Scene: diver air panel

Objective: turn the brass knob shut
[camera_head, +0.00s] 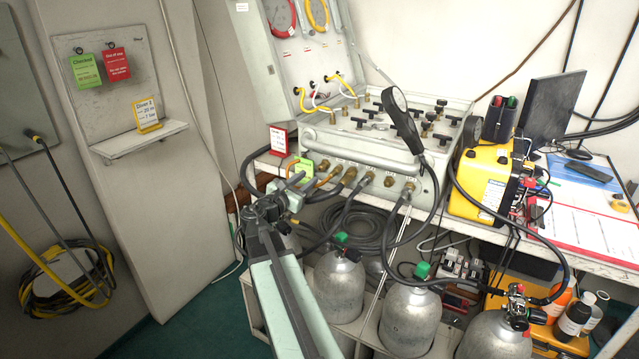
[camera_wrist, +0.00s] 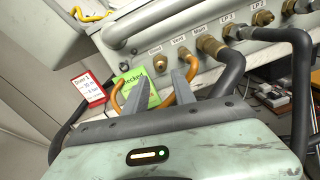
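The grey air panel (camera_head: 375,152) stands on the bench, with a row of brass fittings and knobs along its front. A small brass knob (camera_wrist: 160,65) sits below the "Bleed" label in the wrist view. More brass-coloured parts (camera_head: 424,130) stand on the panel's top among black T-handles, and I cannot tell which one the task means. My gripper (camera_head: 292,183) is in front of the panel's left end. In the wrist view my gripper (camera_wrist: 158,80) has its two fingers apart with nothing held. A green tag (camera_wrist: 134,88) and an orange hose show behind and between the fingers.
A red-and-white tag (camera_wrist: 89,91) stands left of the fingers. Black hoses (camera_head: 375,218) hang from the panel's front. Grey cylinders (camera_head: 340,285) stand below the bench. A yellow case (camera_head: 485,182) and a monitor (camera_head: 549,108) are to the right.

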